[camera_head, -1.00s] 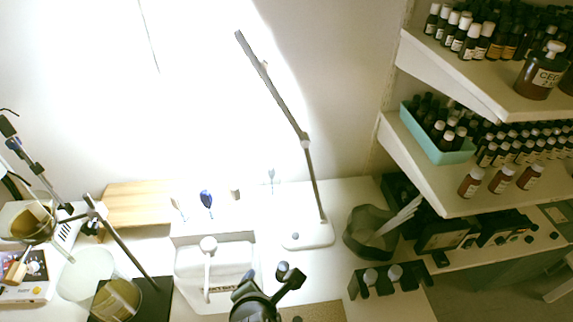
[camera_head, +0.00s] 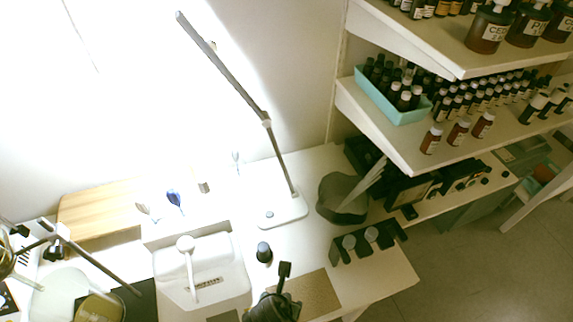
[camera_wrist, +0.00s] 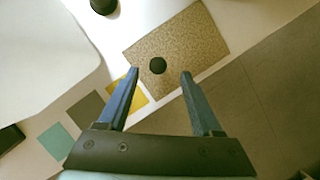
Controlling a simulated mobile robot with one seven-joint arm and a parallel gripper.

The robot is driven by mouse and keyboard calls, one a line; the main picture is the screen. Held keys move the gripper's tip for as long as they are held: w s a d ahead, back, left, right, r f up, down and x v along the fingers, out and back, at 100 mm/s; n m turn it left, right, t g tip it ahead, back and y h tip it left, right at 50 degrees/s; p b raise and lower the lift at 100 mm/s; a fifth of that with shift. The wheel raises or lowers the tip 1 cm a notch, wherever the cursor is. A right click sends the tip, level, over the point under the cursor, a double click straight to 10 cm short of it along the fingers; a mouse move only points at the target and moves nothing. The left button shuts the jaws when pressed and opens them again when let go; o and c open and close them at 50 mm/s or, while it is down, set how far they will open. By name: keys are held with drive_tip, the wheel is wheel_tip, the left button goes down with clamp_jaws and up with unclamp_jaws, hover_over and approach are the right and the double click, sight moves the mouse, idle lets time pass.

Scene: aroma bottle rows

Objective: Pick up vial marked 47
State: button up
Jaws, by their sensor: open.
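No mark 47 is legible on any vial, so I cannot tell which one it is. Small dark vials with black or white caps stand in rows on the shelves at the right, with several in a teal box (camera_head: 379,96). My gripper (camera_wrist: 161,72) is open and empty in the wrist view, pointing down over the desk. A small round black-topped thing (camera_wrist: 158,66) on the tan mat (camera_wrist: 200,40) shows between its fingertips. In the head view my gripper (camera_head: 283,275) is partly cut off at the bottom edge, in front of the mat (camera_head: 312,291).
A lamp (camera_head: 283,212), a dark bin (camera_head: 340,198) and a black holder (camera_head: 369,241) stand nearby. Shelves (camera_head: 400,143) jut out at the right; open floor (camera_head: 480,260) lies below.

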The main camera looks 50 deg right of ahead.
drive_tip(key=x, duration=0.5)
drive_tip(key=shift+w+a, duration=0.1)
drive_tip(key=shift+a, duration=0.1)
clamp_jaws()
